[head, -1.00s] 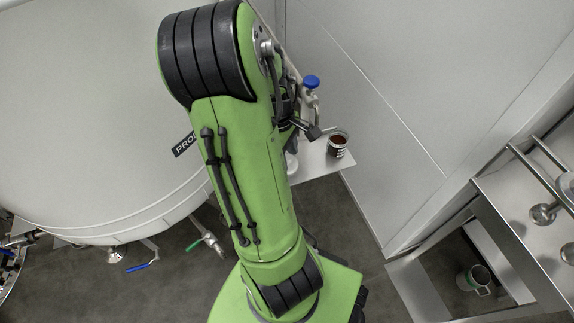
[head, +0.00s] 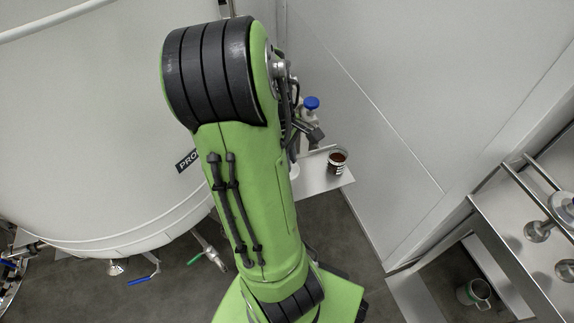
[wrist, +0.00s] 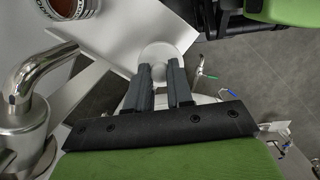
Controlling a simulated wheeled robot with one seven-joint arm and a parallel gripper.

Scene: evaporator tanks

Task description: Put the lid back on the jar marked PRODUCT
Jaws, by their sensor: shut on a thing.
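My gripper (wrist: 159,75) is shut on the knob of a round whitish lid (wrist: 158,54) in the wrist view. The lid is over or close to a pale shelf (wrist: 118,28); I cannot tell its height. An open jar (wrist: 68,8) with reddish-brown contents and a partly cut-off dark label is at the top left, apart from the lid. In the head view the jar (head: 337,161) stands upright on the shelf (head: 318,182), right of my arm. My arm hides most of the gripper there.
A steel pipe elbow (wrist: 38,72) rises left of the gripper in the wrist view. A blue-topped valve (head: 311,104) stands behind the jar. A large tank (head: 90,130) with a partly hidden sign fills the left. A steel rack (head: 530,200) is at the right.

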